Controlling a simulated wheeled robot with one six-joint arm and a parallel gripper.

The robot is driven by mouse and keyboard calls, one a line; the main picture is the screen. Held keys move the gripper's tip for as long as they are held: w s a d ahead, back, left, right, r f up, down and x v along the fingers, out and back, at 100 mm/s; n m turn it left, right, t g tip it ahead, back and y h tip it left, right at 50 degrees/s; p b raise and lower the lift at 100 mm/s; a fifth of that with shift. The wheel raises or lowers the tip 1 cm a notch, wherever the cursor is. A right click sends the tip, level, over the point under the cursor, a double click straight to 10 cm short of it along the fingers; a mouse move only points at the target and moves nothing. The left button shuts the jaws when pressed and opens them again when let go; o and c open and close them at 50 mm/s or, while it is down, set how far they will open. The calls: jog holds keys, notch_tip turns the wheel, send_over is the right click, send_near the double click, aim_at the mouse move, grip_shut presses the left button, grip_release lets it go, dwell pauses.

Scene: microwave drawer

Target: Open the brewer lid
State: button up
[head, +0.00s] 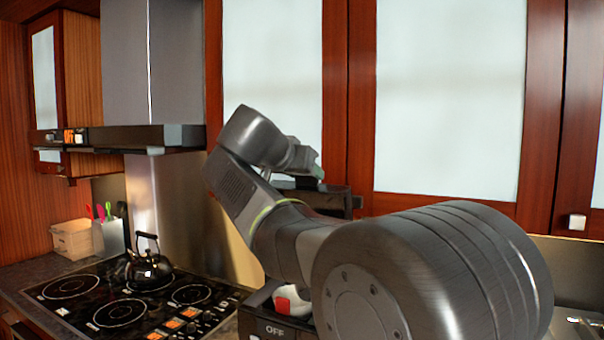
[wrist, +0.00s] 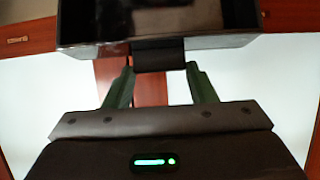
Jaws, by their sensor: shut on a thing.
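The dark brewer lid (head: 338,199) shows behind my arm in the head view, partly hidden. In the wrist view the dark boxy lid (wrist: 160,44) spans the top, with a short black tab (wrist: 153,58) at its lower edge. My gripper (wrist: 160,68) has its two green fingers on either side of this tab and is shut on it. In the head view my gripper (head: 317,172) is small and mostly hidden at the lid's upper edge. The lower brewer body (head: 275,329), marked OFF, shows in part below my arm; the rest is hidden.
A stovetop (head: 120,300) with a black kettle (head: 148,266) lies to the left, under a range hood (head: 150,138). Wooden cabinets with pale panels (head: 450,95) stand close behind the arm. A utensil holder (head: 108,237) and a beige box (head: 72,240) sit at the far left.

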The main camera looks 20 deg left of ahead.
jog(key=shift+r, duration=0.2)
jog(key=o, duration=1.4)
jog(key=shift+c, duration=0.2)
jog(key=shift+f, duration=0.1)
jog(key=shift+s, duration=0.1)
jog(key=b+v, duration=0.2)
jog(key=v, duration=1.1)
jog(key=shift+s+b, duration=0.35)
jog(key=shift+w, duration=0.1)
jog(key=p+x, duration=0.2)
jog(key=x, duration=1.1)
jog(key=shift+w+f+p, duration=0.1)
jog(key=shift+w+p, duration=0.2)
jog(key=shift+w, duration=0.05)
